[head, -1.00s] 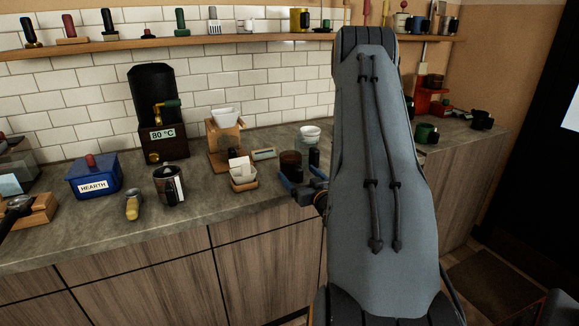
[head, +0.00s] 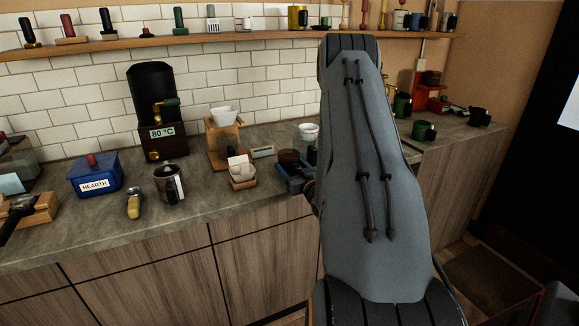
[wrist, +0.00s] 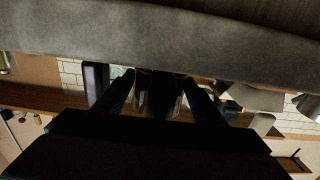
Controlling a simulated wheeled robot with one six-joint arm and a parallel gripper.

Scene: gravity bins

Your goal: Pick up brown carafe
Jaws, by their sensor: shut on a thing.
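The brown carafe (head: 290,157) is a dark, rounded vessel near the counter's front, right of the middle in the head view. My gripper (head: 291,178) is shut on it. My arm hides part of the gripper in the head view. In the wrist view, which appears upside down, the dark brown carafe (wrist: 157,98) shows between the two black fingers of my gripper (wrist: 160,92). That view is dim, and I cannot tell whether the carafe's base touches the counter.
A wooden stand with a white dripper (head: 224,118) and a small white container (head: 241,175) stand left of the carafe. A white bowl (head: 309,132) is behind it. The counter (head: 215,198) is clear along its front edge there. A shelf (head: 230,39) runs above.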

